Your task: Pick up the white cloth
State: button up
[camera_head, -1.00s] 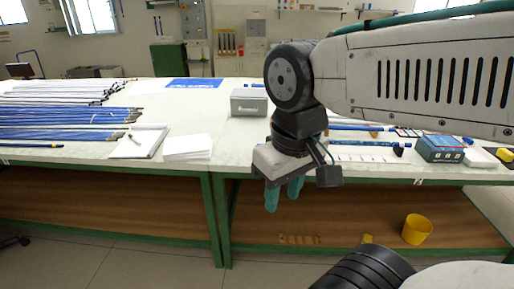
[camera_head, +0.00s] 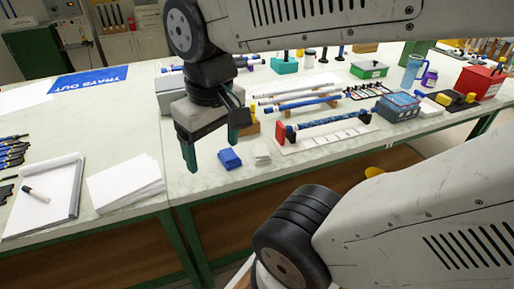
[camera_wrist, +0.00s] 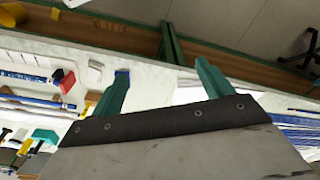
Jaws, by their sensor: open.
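The white cloth (camera_head: 261,153) is a small folded piece on the pale bench top, just right of a folded blue cloth (camera_head: 229,159). In the wrist view the white cloth (camera_wrist: 95,66) lies left of the left finger, and a bit of the blue cloth (camera_wrist: 122,71) shows at that fingertip. My gripper (camera_head: 214,152) is open and empty, its green fingers pointing down, left of the white cloth in the head view. Its fingers also show in the wrist view (camera_wrist: 162,70). Its exact height above the bench is hard to tell.
A paper stack (camera_head: 125,183) and a notepad (camera_head: 45,195) with a marker lie left. A grey box (camera_head: 172,96) stands behind my gripper. A rod on red-ended supports (camera_head: 281,133) and a white marked strip (camera_head: 325,138) lie right of the cloths. The bench's front edge is close.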

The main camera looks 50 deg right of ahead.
jog(key=w+d+f+m, duration=0.3)
jog(key=w+d+f, duration=0.1)
jog(key=w+d, duration=0.45)
jog(key=m+g, duration=0.1)
jog(key=m, duration=0.4)
send_over(261, 150)
jog(key=f, duration=0.9)
jog(key=d+f, duration=0.1)
jog(key=f, duration=0.4)
jog(key=shift+f, duration=0.3)
jog(key=f, duration=0.5)
jog(key=a+f, duration=0.1)
jog(key=f, duration=0.1)
jog(key=shift+f, duration=0.25)
jog(key=c, duration=1.1)
